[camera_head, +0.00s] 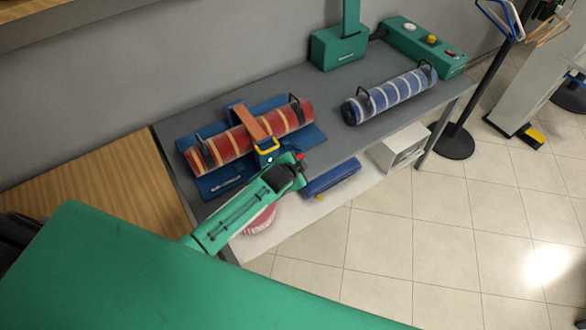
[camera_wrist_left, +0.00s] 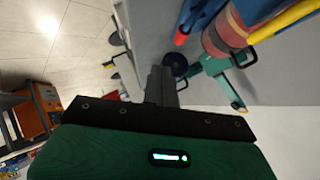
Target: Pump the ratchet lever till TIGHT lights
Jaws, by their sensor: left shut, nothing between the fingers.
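A red striped roll (camera_head: 250,136) lies in a blue cradle (camera_head: 222,182) on the grey table, with a brown strap (camera_head: 246,121) across it. A yellow loop-shaped handle (camera_head: 267,147), seemingly the ratchet lever, stands at the strap's front end. My left gripper (camera_head: 297,165) is shut and empty, just right of and in front of the handle, seemingly apart from it. A small red piece shows beside its tip. In the left wrist view the shut fingers (camera_wrist_left: 161,84) point toward the table, and the striped roll (camera_wrist_left: 228,32) is at upper right. No TIGHT light can be made out.
A blue striped roll (camera_head: 390,96) lies further right on the table (camera_head: 335,130). Green devices (camera_head: 338,50) stand at the back. A lower shelf holds a blue item (camera_head: 332,178) and a white box (camera_head: 402,147). A black stand (camera_head: 455,141) is on the tiled floor.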

